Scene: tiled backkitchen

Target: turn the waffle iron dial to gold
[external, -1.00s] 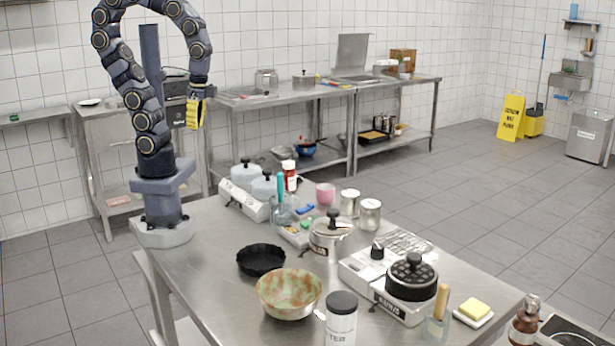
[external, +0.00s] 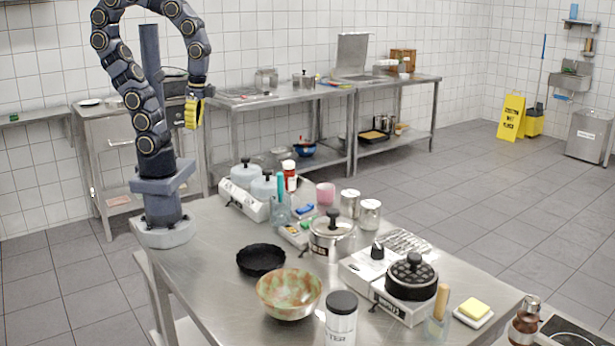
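The waffle iron (external: 411,278) has a black round lid with a grid pattern on a white base. It stands at the right part of the steel table. A black knob (external: 377,250) sits on the white unit just behind and left of it. I cannot tell whether this knob is the dial, and no gold mark can be made out. My gripper (external: 193,113), with yellow fingers, hangs pointing down high above the far left of the table, well away from the waffle iron. Its fingers are seen edge-on, so their opening is unclear.
Around the waffle iron stand a steel pot (external: 331,240), a patterned bowl (external: 289,294), a black-lidded canister (external: 341,320), a glass with a wooden handle (external: 437,318) and a butter dish (external: 474,312). A black pan (external: 261,260) lies left. The table's left front is clear.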

